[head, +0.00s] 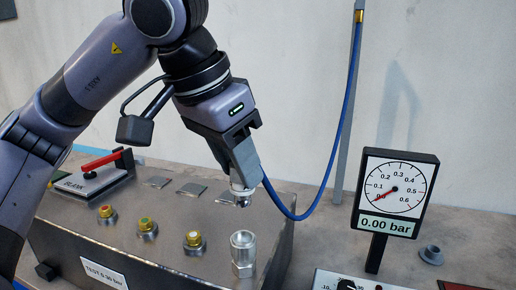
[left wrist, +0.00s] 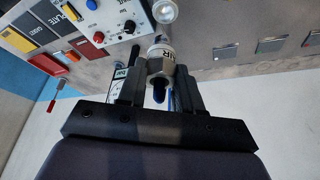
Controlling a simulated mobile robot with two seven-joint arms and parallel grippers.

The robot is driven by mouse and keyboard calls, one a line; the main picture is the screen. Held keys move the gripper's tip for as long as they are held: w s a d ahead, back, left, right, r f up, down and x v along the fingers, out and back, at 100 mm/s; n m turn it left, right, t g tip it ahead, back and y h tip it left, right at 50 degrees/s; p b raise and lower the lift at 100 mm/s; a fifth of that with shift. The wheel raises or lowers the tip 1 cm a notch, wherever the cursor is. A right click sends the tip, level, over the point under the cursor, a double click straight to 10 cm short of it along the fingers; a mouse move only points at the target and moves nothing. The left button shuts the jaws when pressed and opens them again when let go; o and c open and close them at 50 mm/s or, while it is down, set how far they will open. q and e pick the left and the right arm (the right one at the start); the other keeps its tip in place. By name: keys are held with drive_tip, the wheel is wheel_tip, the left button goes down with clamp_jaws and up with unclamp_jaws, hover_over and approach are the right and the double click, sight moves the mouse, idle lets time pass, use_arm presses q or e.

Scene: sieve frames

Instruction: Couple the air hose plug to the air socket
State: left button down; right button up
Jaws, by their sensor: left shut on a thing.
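The air hose plug (head: 242,197) is a silver metal piece with a blue hose (head: 293,217) running from it. My left gripper (head: 243,180) is shut on the plug and holds it tip down. The air socket (head: 243,254) is a silver upright fitting at the right end of the metal box. In the head view the plug tip is above the socket, apart from it. The socket (left wrist: 165,12) also shows at the top of the left wrist view. My right gripper is not in view.
The metal box (head: 150,258) carries several brass-and-steel fittings (head: 147,229) and a red-handled lever (head: 103,160). A gauge (head: 395,190) reading 0.00 bar stands to the right. A small grey part (head: 431,254) lies on the bench. The blue hose hangs from above.

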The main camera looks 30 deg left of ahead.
sight(232, 186)
use_arm(q)
drive_tip(key=shift+w, duration=0.1)
drive_tip(key=shift+s+r, duration=0.1)
drive_tip(key=shift+s, duration=0.1)
drive_tip(key=shift+f+b, duration=2.3)
drive_tip(key=shift+f, duration=0.25)
drive_tip(key=shift+f, duration=0.15)
drive_tip(key=shift+f+b, duration=1.3)
drive_tip(key=shift+f, duration=0.1)
drive_tip(key=c, duration=0.7)
unclamp_jaws()
